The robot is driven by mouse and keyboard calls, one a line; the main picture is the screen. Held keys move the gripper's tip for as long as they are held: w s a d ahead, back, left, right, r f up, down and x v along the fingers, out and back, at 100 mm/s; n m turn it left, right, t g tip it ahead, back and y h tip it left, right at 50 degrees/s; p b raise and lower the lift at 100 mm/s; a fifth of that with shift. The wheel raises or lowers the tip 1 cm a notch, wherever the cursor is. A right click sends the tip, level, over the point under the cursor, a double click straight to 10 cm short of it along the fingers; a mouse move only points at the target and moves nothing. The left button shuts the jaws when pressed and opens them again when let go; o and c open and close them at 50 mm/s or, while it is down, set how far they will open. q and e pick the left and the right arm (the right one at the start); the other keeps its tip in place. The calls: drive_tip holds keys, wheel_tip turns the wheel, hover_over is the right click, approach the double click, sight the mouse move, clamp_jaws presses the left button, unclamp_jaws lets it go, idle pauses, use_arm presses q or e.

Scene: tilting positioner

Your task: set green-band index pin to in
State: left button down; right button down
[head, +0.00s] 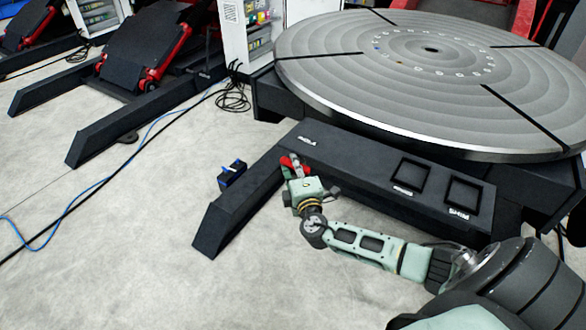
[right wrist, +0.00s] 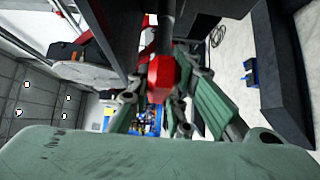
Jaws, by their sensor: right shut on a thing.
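My right gripper (head: 293,166) is at the front face of the dark base beam (head: 262,188) of the positioner, near its left part. It is shut on a red knob (right wrist: 162,76), which sits between the fingers in the right wrist view. The red part also shows at the fingertips in the head view (head: 287,162). No green band can be made out on it, and the fingers hide part of it. I cannot tell whether the pin is in or out. My left gripper is not in view.
The large round grey table (head: 430,75) of the positioner lies above the beam. A small blue-and-black device (head: 232,173) is left of the beam. Two dark square panels (head: 409,174) are on the beam's right part. Cables (head: 120,150) run over open floor at left.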

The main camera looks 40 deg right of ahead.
drive_tip(key=c, duration=1.6)
unclamp_jaws()
drive_tip(key=shift+w+d, duration=0.1)
drive_tip(key=shift+d, duration=0.2)
drive_tip(key=shift+a+r, duration=0.1)
drive_tip(key=v, duration=0.8)
